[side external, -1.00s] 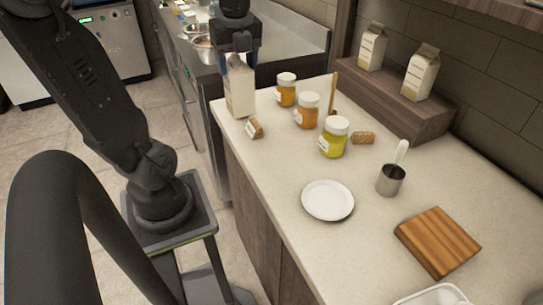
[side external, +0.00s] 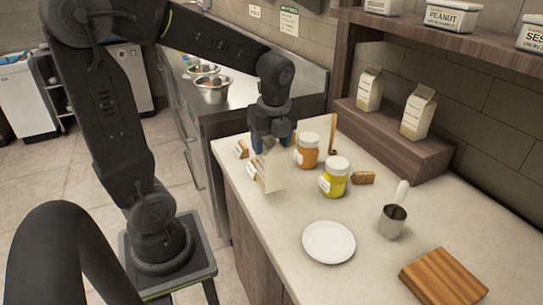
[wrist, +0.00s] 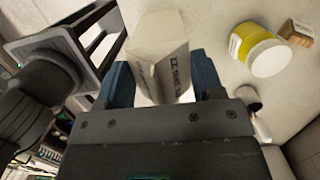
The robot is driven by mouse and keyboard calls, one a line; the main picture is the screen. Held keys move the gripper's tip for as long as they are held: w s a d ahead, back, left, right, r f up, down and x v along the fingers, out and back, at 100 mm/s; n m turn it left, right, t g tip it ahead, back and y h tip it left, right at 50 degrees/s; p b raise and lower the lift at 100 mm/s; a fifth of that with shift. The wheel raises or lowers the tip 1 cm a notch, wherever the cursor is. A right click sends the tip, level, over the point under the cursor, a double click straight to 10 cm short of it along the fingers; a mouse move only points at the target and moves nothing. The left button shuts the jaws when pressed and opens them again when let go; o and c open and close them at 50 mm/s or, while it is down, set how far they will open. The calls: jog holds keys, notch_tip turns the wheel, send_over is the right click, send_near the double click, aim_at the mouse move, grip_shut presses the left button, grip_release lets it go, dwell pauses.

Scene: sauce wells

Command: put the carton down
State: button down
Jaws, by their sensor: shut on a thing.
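I cannot tell whether the carton's base touches the counter (side external: 285,225). The carton stands just left of the jars and hides part of the counter behind it.
An orange jar (side external: 307,151) and a yellow jar (side external: 334,177) stand right of the carton. A white plate (side external: 328,242), a metal cup (side external: 391,221) and a wooden board (side external: 443,278) are nearer. Two cartons (side external: 369,89) (side external: 418,112) stand on a wooden step. Small label blocks (side external: 241,149) sit at the left.

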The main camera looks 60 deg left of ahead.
jog(key=shift+w+f, duration=0.1)
jog(key=shift+f, duration=2.05)
jog(key=shift+c, duration=1.2)
grip_release()
